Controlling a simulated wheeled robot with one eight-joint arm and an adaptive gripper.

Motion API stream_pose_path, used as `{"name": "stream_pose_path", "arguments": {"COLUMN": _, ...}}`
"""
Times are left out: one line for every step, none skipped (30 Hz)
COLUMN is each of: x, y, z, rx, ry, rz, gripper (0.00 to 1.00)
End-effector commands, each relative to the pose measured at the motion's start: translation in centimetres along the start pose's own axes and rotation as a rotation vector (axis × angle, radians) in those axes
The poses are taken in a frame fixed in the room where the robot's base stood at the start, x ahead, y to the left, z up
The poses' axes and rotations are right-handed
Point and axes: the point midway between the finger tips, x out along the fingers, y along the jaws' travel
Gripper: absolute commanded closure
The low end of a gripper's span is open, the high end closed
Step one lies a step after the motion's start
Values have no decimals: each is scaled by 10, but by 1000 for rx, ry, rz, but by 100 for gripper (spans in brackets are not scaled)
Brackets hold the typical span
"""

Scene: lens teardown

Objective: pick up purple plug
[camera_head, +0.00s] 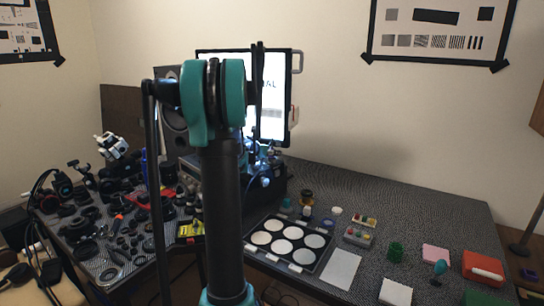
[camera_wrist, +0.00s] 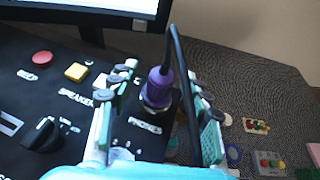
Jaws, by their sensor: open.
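The purple plug (camera_wrist: 161,80) stands in the wrist view on a black panel (camera_wrist: 75,111), with a metallic collar at its base and a white label beside it. A dark cable rises from its top and loops down on the right. My gripper (camera_wrist: 160,77) is open, with one green-padded finger left of the plug and one right of it. Gaps show between the plug and both fingers. In the head view my arm covers much of the panel area, and I cannot make out the plug there.
The panel carries a red button (camera_wrist: 42,58), a yellow button (camera_wrist: 76,72) and a black knob (camera_wrist: 42,134). A screen (camera_wrist: 128,8) stands behind it. In the head view, a tray of pale discs (camera_head: 257,225), a white card (camera_head: 341,269) and a red case (camera_head: 483,265) lie to the right.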

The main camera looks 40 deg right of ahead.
Motion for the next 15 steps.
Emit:
{"name": "stream_pose_path", "arguments": {"x": 4, "y": 0, "z": 0, "rx": 1, "ry": 0, "rz": 0, "gripper": 52}}
{"name": "stream_pose_path", "arguments": {"x": 5, "y": 0, "z": 0, "rx": 1, "ry": 0, "rz": 0, "gripper": 52}}
{"name": "stream_pose_path", "arguments": {"x": 6, "y": 0, "z": 0, "rx": 1, "ry": 0, "rz": 0, "gripper": 52}}
{"name": "stream_pose_path", "arguments": {"x": 6, "y": 0, "z": 0, "rx": 1, "ry": -1, "rz": 0, "gripper": 52}}
{"name": "stream_pose_path", "arguments": {"x": 6, "y": 0, "z": 0, "rx": 0, "ry": -1, "rz": 0, "gripper": 52}}
{"name": "stream_pose_path", "arguments": {"x": 6, "y": 0, "z": 0, "rx": 0, "ry": -1, "rz": 0, "gripper": 52}}
{"name": "stream_pose_path", "arguments": {"x": 6, "y": 0, "z": 0, "rx": 0, "ry": 0, "rz": 0, "gripper": 52}}
{"name": "stream_pose_path", "arguments": {"x": 6, "y": 0, "z": 0, "rx": 0, "ry": 0, "rz": 0, "gripper": 52}}
{"name": "stream_pose_path", "arguments": {"x": 6, "y": 0, "z": 0, "rx": 0, "ry": 0, "rz": 0, "gripper": 52}}
{"name": "stream_pose_path", "arguments": {"x": 6, "y": 0, "z": 0, "rx": 0, "ry": 0, "rz": 0, "gripper": 55}}
{"name": "stream_pose_path", "arguments": {"x": 6, "y": 0, "z": 0, "rx": 0, "ry": 0, "rz": 0, "gripper": 58}}
{"name": "stream_pose_path", "arguments": {"x": 6, "y": 0, "z": 0, "rx": 0, "ry": 0, "rz": 0, "gripper": 63}}
{"name": "stream_pose_path", "arguments": {"x": 6, "y": 0, "z": 0, "rx": 0, "ry": 0, "rz": 0, "gripper": 67}}
{"name": "stream_pose_path", "arguments": {"x": 6, "y": 0, "z": 0, "rx": 0, "ry": 0, "rz": 0, "gripper": 71}}
{"name": "stream_pose_path", "arguments": {"x": 6, "y": 0, "z": 0, "rx": 0, "ry": 0, "rz": 0, "gripper": 76}}
